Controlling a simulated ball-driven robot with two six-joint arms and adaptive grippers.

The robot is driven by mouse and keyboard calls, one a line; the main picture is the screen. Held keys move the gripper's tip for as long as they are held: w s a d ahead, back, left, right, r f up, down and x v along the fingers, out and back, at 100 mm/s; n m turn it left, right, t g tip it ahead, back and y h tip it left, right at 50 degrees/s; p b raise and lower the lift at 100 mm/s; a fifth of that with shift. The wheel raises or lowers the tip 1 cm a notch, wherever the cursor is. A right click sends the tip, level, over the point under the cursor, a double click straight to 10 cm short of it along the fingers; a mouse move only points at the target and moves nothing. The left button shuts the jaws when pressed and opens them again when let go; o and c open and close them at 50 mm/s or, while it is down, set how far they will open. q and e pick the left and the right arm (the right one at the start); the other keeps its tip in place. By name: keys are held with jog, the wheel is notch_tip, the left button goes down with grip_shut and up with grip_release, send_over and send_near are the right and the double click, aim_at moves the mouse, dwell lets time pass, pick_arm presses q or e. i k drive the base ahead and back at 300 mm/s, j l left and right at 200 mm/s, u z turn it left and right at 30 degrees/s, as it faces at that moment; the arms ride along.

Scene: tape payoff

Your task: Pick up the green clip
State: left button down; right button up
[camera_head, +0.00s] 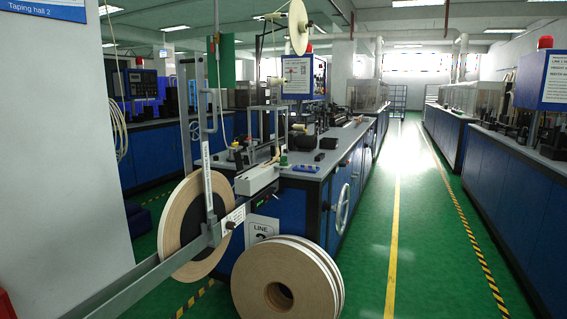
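A small green object (284,160), which looks like the green clip, lies on the near part of the grey worktop (318,158) of the blue machine bench. It is too small in the picture to make out its shape. A low blue item (305,168) lies just to its right, close to the worktop's front edge. Neither of my grippers is in view, and nothing is seen touching the green object.
A large tape reel (187,222) hangs on a grey metal arm in front of the bench. Stacked reels (262,285) stand on the floor before it. A handwheel (342,208) juts from the bench's side. The green aisle (415,200) to the right is clear.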

aim_at(284, 162)
jog(key=u, duration=0.6)
jog(key=i+l+u, duration=0.2)
jog(key=u, duration=0.25)
jog(key=i+l+u, duration=0.1)
jog(key=l+u, duration=0.3)
jog(key=i+l+u, duration=0.1)
jog(key=l+u, duration=0.15)
jog(key=u, duration=0.2)
